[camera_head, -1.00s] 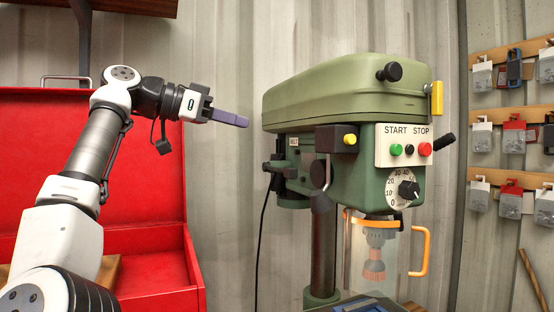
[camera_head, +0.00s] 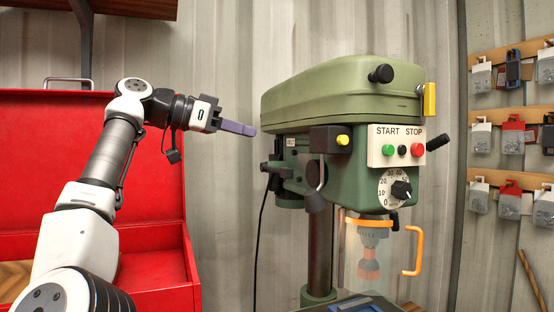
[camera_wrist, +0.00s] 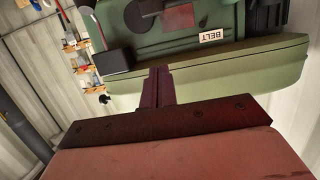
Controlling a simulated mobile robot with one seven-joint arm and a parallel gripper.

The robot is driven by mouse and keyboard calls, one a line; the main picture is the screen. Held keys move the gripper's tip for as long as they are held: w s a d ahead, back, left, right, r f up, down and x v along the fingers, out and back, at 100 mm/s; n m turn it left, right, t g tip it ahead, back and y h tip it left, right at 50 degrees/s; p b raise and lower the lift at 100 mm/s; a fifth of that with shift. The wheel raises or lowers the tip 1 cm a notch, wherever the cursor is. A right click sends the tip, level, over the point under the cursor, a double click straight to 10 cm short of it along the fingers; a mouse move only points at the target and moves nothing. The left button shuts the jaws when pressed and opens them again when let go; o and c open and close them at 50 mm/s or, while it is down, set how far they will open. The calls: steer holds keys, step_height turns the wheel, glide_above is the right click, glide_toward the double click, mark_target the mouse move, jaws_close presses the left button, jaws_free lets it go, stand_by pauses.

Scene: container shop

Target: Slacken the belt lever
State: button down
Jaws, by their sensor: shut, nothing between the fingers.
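The green drill press (camera_head: 340,95) stands right of my arm. A small white BELT label (camera_wrist: 211,35) shows upside down in the wrist view; the head view shows a small label (camera_head: 291,142) on its left side. A lever with a dark grey knob (camera_head: 316,202) hangs below the black switch box; I cannot tell if it is the belt lever. My gripper (camera_head: 250,130) is shut and empty, its purple fingers pointing right, just left of the press head in the picture. In the wrist view the shut fingers (camera_wrist: 158,75) overlap the green cover; contact cannot be told.
The black box with a yellow button (camera_head: 342,140) juts from the press front. An orange-framed clear guard (camera_head: 415,250) hangs below. A red tool chest (camera_head: 150,185) stands behind my arm. A cable hangs behind the press.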

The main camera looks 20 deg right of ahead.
mark_target(275, 170)
steer(key=d+f, duration=0.6)
steer(key=d, duration=0.1)
steer(key=shift+w+d, duration=0.15)
steer(key=shift+d, duration=0.2)
steer(key=shift+a+f, duration=0.1)
